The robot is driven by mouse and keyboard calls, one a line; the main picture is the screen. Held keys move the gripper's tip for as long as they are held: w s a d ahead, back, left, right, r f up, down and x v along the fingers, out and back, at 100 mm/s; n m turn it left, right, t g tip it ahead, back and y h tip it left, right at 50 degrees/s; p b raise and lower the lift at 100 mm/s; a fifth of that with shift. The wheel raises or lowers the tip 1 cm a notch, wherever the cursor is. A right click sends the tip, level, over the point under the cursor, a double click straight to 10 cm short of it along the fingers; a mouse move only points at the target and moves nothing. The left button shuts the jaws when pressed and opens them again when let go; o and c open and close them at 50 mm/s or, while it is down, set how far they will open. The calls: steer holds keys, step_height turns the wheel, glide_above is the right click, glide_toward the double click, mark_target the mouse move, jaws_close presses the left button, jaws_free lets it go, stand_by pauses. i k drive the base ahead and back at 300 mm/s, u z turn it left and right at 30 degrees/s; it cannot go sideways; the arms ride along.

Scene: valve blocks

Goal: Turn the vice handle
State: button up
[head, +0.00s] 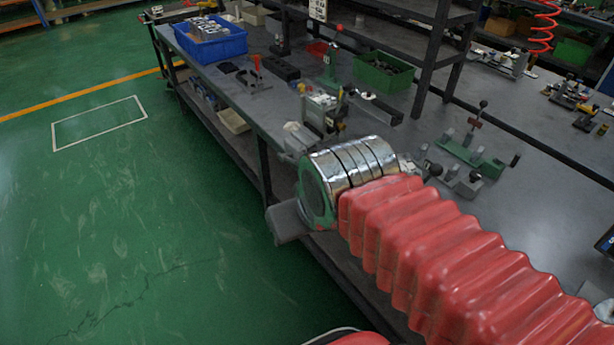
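A small metal vice-like fixture (322,110) stands on the grey workbench (400,128), just beyond my arm. Its lower part is close to my arm's outline, and I cannot make out its handle clearly. A green clamp fixture (468,152) with dark knobs sits on the bench to the right. I cannot tell for sure which fixture is the vice. My arm, with a red ribbed cover and shiny metal rings, reaches in from the lower right over the bench's front edge. No gripper fingers show, so their position relative to the vice is hidden.
A blue bin (210,42) of metal parts and a green bin (383,73) stand on the bench. A toggle clamp (255,74) with a red handle sits near the front edge. A dark shelf post (432,60) rises behind. Open green floor (110,220) lies at left.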

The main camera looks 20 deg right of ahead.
mark_target(287, 156)
steer(key=u, duration=0.55)
steer(key=i, duration=1.65)
